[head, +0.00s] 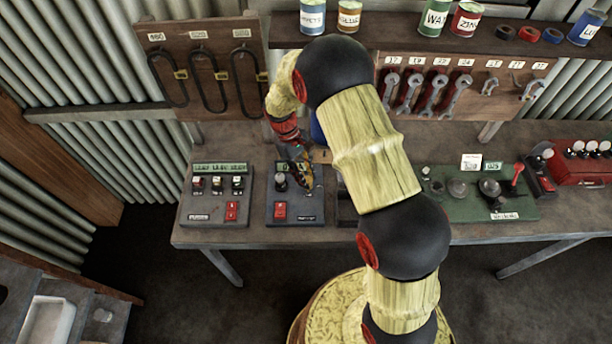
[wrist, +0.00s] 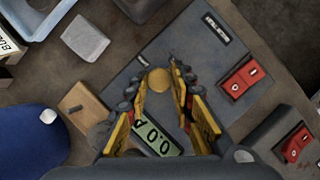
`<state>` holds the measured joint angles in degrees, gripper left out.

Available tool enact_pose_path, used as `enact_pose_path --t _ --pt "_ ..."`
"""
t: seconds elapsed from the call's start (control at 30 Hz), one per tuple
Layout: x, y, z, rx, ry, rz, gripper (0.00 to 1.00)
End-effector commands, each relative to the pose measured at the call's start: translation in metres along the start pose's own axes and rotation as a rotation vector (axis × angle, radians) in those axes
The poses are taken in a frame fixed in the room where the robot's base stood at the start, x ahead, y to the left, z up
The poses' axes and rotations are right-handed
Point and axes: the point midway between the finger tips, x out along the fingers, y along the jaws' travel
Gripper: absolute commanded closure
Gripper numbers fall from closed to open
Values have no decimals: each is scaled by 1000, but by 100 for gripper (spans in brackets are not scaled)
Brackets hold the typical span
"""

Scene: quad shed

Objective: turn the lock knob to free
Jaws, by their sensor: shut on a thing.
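A round brass-coloured knob (wrist: 158,79) sits on a dark grey panel (wrist: 140,60) in the wrist view; I take it for the lock knob. My gripper (wrist: 158,76) has its two yellow-and-black fingers on either side of it, shut on it. In the head view my gripper (head: 307,186) reaches down onto the right part of the middle panel (head: 295,215); the knob is mostly hidden there. The panel also bears a red rocker switch (wrist: 243,78), a label plate (wrist: 217,28) and a small display (wrist: 157,140) partly covered by the fingers. I cannot read the knob's setting.
A dark dial (head: 280,182) stands left of my gripper. Another switch panel (head: 216,195) lies to the left and a green panel (head: 480,192) to the right. A blue object (wrist: 32,135) and a wooden block (wrist: 83,108) are close by. Wrenches (head: 434,95) hang behind.

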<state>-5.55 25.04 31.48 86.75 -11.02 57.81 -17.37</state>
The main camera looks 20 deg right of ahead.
Motion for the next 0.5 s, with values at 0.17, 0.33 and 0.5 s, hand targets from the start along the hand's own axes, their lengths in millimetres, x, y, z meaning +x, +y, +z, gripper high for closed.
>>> enact_pose_path --t 0.17,0.33,0.5 --pt "0 1 0 48 0 -20 100" --pt "0 1 0 66 0 -27 100" --pt "0 1 0 69 0 -28 100"
